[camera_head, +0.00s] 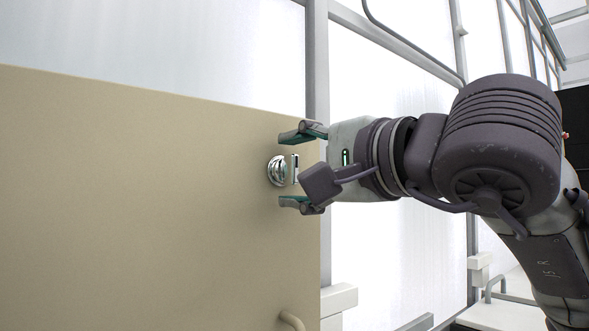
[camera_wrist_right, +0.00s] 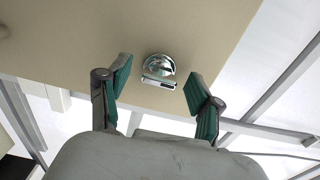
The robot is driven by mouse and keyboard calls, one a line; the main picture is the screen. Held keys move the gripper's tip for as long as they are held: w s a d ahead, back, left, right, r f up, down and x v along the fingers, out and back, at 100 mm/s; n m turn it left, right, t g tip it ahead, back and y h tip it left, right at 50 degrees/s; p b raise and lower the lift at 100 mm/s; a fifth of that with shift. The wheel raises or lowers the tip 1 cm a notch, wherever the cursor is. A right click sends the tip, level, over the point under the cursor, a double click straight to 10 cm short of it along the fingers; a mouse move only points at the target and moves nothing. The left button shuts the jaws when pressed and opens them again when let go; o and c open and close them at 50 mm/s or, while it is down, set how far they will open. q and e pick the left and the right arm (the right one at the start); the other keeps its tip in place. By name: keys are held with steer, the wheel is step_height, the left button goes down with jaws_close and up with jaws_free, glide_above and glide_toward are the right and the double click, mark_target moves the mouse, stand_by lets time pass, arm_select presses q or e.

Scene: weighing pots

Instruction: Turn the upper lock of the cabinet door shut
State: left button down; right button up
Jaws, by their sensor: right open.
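The beige cabinet door (camera_head: 150,200) fills the left of the head view. Its upper lock (camera_head: 278,170) is a round chrome piece with an upright bar, near the door's right edge. My right gripper (camera_head: 290,168) comes from the right and is open, one finger above the lock and one below it. In the right wrist view the lock (camera_wrist_right: 159,68) lies ahead, between and slightly beyond the two green-padded fingertips (camera_wrist_right: 158,78). I see no finger touching it. My left gripper is not in view.
A beige handle (camera_head: 292,320) sits low on the door near its right edge. Grey metal posts (camera_head: 317,60) and pale translucent panels stand behind the door. Pale blocks (camera_head: 338,299) are at the lower right of the door.

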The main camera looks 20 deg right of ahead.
steer(key=v, duration=1.1)
steer(key=shift+s, duration=0.25)
steer(key=shift+d, duration=0.1)
